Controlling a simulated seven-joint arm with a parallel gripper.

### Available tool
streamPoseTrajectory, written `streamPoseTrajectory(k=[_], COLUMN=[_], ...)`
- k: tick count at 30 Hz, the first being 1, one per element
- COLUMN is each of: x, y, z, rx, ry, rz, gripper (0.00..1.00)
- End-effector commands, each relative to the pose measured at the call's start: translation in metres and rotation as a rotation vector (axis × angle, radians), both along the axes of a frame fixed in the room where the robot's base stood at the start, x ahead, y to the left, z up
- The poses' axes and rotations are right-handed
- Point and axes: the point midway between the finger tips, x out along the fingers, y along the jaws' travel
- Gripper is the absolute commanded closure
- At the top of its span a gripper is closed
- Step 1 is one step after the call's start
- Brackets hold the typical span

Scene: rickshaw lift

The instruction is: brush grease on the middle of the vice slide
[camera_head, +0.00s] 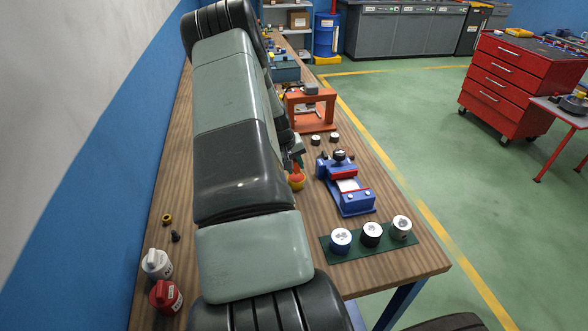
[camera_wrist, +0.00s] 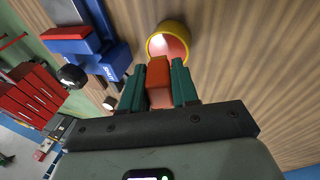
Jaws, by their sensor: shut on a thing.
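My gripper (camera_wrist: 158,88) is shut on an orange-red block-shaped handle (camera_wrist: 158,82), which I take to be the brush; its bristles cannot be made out. The handle points at a yellow-rimmed pot (camera_wrist: 169,40) with a pinkish inside; whether the brush touches the pot cannot be told. In the head view the pot (camera_head: 297,183) stands on the bench just below the gripper, beside the vice. Part of the vice (camera_wrist: 75,45) shows at the upper left of the wrist view.
A green mat (camera_head: 345,256) with three round tins lies in front of the vice. An orange frame (camera_head: 318,127) stands behind it, with two small dark parts between. White (camera_head: 157,264) and red (camera_head: 165,297) bottles stand at the near left. My arm hides much of the bench.

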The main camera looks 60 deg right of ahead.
Motion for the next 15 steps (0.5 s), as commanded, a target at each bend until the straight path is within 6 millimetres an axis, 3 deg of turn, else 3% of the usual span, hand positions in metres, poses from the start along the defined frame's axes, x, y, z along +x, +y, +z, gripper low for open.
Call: streamPoseTrajectory(k=[15], x=[0.0], y=[-0.001], z=[0.042], rx=[-0.002], ry=[0.0], rz=[0.001], gripper=[1.0])
